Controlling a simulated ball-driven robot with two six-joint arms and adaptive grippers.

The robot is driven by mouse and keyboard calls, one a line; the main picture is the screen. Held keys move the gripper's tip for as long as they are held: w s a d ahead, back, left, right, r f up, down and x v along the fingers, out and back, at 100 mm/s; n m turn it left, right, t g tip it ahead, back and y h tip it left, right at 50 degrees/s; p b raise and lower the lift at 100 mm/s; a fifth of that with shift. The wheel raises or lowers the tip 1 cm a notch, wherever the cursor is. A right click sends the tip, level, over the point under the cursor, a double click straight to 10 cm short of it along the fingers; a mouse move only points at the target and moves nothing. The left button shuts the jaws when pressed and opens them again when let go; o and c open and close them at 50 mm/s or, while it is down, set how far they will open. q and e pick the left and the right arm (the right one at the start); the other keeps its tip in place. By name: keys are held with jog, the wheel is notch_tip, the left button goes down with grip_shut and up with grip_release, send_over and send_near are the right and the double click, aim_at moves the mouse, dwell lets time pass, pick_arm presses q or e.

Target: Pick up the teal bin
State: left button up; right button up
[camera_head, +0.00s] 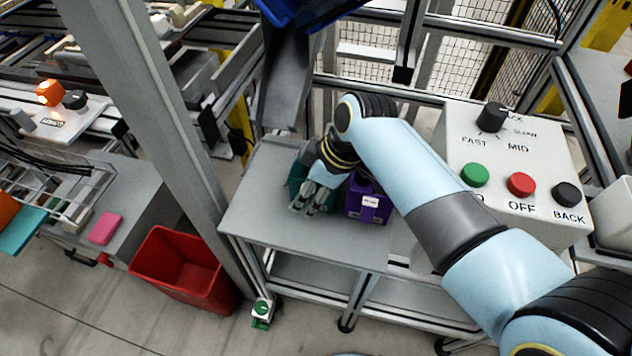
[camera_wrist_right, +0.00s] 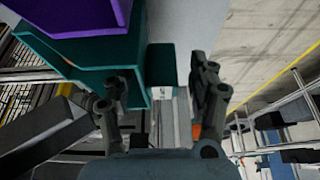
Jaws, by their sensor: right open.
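The teal bin (camera_head: 296,177) stands on the grey table of a metal cart, mostly hidden behind my right gripper. My right gripper (camera_head: 311,198) is at the end of the light-blue arm from the right and points down at the bin's front. In the right wrist view, the teal bin (camera_wrist_right: 125,52) fills the upper middle. My open right gripper (camera_wrist_right: 158,98) shows there with its fingers apart and part of the teal bin between and beyond them. I cannot tell whether they touch it. My left gripper is not in view.
A purple bin (camera_head: 368,206) with a white label stands close right of the teal bin. The cart's table (camera_head: 260,222) is bare at the front left. A red bin (camera_head: 182,268) is on the floor. A control box (camera_head: 520,150) stands at the right, a metal post at the left.

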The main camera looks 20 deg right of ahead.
jog(key=shift+c, duration=0.3)
jog(key=c, duration=1.1)
grip_shut()
